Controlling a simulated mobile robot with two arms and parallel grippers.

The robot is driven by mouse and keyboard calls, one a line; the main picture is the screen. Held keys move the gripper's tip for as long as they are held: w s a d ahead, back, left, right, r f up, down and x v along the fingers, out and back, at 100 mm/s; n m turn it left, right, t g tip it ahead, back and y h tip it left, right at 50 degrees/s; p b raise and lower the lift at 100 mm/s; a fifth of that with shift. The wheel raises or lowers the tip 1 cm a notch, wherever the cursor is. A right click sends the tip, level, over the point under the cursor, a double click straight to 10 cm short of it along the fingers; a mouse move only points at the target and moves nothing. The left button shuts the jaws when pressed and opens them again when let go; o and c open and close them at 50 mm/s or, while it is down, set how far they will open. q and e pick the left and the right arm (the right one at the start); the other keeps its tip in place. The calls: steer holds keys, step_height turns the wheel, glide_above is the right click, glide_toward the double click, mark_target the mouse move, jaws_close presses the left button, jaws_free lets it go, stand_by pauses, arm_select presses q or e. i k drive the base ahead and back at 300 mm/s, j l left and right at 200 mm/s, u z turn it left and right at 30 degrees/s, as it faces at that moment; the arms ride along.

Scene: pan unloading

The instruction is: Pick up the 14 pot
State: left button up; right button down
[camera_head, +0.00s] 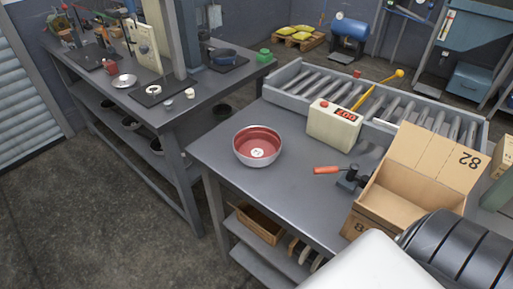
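A round pot (241,154) with a silver outside and a red inside stands upright on the near grey table (225,149), close to its left corner. A small white round label lies on its inner bottom; its mark is too small to read for sure. The pot's inside looks empty apart from the label. Neither of my grippers shows in the head view, and nothing touches the pot.
Right of the pot are a cream box with a red display (333,126), a red-handled tool (328,170) and an open cardboard box (405,190). A roller conveyor (290,80) runs behind. The table around the pot is clear. Another workbench (205,85) stands at upper left.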

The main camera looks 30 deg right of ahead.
mark_target(255, 146)
steer(key=k+j+z, duration=0.1)
steer(key=k+j, duration=0.25)
steer(key=k+j+z, duration=0.1)
steer(key=k+j, duration=0.25)
steer(key=j, duration=0.2)
